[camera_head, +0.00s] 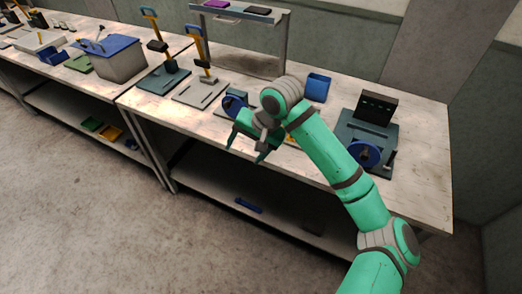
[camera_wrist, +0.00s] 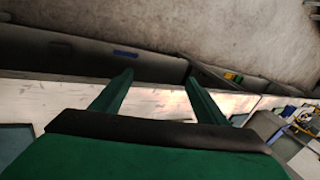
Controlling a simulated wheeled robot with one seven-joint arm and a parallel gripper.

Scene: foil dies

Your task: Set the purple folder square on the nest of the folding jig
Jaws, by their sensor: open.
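A flat purple piece (camera_head: 215,4), which looks like the purple folder, lies on the raised shelf at the back of the bench. My gripper (camera_head: 246,150) is open and empty over the bench's front edge, well in front of and below that shelf. Its two green fingers also show apart in the wrist view (camera_wrist: 159,77), with nothing between them. I cannot tell which bench fixture is the folding jig. A small device with a blue wheel (camera_head: 234,103) is partly hidden behind my gripper. A larger dark one with a blue wheel (camera_head: 366,154) stands at the right.
A dark flat piece (camera_head: 258,9) lies beside the purple one on the shelf (camera_head: 276,17). Lever presses (camera_head: 164,78) stand at the left of the bench, and a blue bin (camera_head: 317,88) behind my arm. A blue item (camera_head: 248,205) lies on the lower shelf.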

